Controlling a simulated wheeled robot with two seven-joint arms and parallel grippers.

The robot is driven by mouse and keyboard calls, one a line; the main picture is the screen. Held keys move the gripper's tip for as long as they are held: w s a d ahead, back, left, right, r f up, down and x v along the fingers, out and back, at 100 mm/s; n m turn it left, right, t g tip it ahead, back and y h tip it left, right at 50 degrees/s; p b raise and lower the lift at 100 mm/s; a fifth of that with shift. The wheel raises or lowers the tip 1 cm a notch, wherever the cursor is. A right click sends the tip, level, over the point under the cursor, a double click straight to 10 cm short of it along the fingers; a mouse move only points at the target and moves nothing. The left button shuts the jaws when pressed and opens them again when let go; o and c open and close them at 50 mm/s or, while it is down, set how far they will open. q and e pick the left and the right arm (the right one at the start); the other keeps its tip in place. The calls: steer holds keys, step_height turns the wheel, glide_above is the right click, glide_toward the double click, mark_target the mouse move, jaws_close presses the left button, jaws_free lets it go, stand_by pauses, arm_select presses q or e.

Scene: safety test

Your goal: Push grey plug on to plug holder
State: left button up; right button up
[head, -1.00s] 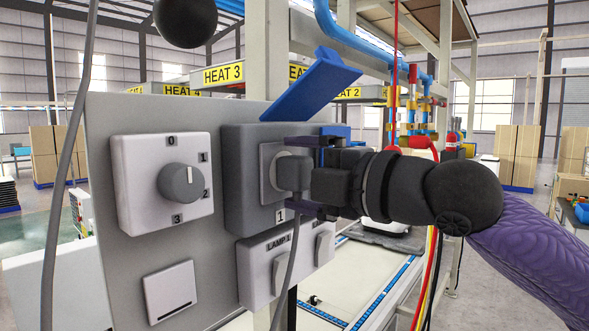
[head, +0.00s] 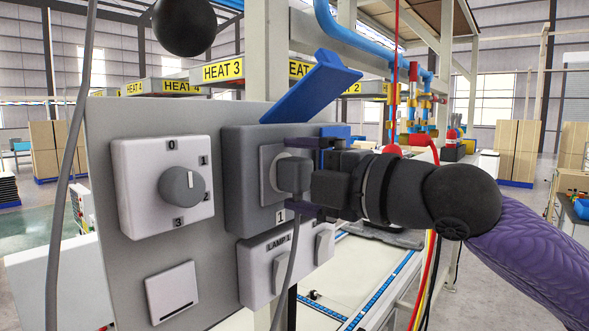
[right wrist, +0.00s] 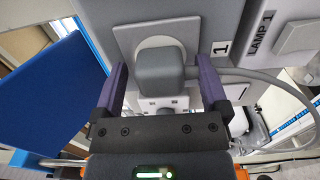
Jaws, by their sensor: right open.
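The grey plug (head: 293,174) sits at the round socket of the plug holder (head: 243,185), a grey box marked 1 on the panel. Its cable hangs down below it. In the right wrist view the plug (right wrist: 160,72) covers part of the round socket in the holder's light square plate (right wrist: 124,38); whether it is fully seated I cannot tell. My right gripper (head: 296,177) is open, with one finger above and one below the plug. In the wrist view its fingers (right wrist: 160,84) stand apart on either side of the plug, with gaps. My left gripper is not in view.
A blue flap (head: 312,88) stands raised above the holder. A rotary knob (head: 181,184) and a lamp switch box (head: 284,262) are on the same grey panel (head: 110,125). A grey cable (head: 62,170) hangs in front at the left.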

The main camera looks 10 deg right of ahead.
mark_target(307, 177)
jaws_close()
stand_by(0.3)
steer(key=shift+v, duration=3)
